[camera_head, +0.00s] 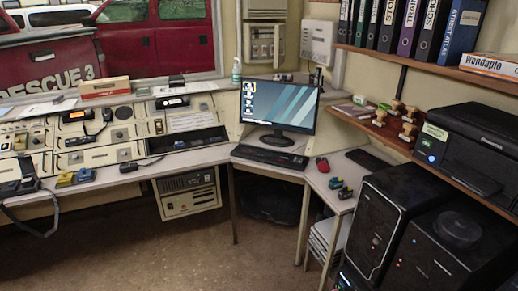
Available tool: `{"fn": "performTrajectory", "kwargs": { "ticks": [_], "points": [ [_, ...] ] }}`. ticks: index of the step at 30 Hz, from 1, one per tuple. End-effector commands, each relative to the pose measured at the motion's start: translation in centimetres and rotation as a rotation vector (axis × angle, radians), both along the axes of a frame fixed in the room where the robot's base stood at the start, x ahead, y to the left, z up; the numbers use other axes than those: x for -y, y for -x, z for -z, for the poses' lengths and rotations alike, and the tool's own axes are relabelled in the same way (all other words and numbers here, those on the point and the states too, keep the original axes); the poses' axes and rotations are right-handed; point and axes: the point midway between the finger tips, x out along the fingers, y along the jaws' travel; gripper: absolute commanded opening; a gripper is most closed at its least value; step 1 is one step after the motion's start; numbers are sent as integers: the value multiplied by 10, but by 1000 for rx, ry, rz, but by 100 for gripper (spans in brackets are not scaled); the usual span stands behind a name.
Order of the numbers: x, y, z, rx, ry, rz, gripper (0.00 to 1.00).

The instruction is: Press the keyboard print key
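A black keyboard (268,156) lies on the corner desk, in front of a monitor (281,104). The monitor is on and shows a striped desktop picture with icons at its left. The single keys are too small to tell apart, so I cannot pick out the print key. My gripper is not in view. Nothing covers the keyboard.
A red mouse (322,164) and small coloured items (341,188) lie right of the keyboard. Black computer towers (374,228) stand front right, below a shelf with a printer (470,150). Radio consoles (100,140) line the left. The floor (180,255) ahead is clear.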

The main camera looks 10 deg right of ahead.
Motion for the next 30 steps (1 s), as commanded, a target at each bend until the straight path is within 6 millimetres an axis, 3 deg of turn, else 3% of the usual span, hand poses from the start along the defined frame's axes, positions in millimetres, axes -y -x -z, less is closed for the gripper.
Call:
{"fn": "performTrajectory", "kwargs": {
  "ticks": [2, 7, 30],
  "points": [
    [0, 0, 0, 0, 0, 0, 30],
    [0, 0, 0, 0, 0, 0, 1],
    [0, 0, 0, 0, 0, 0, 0]
  ]
}}
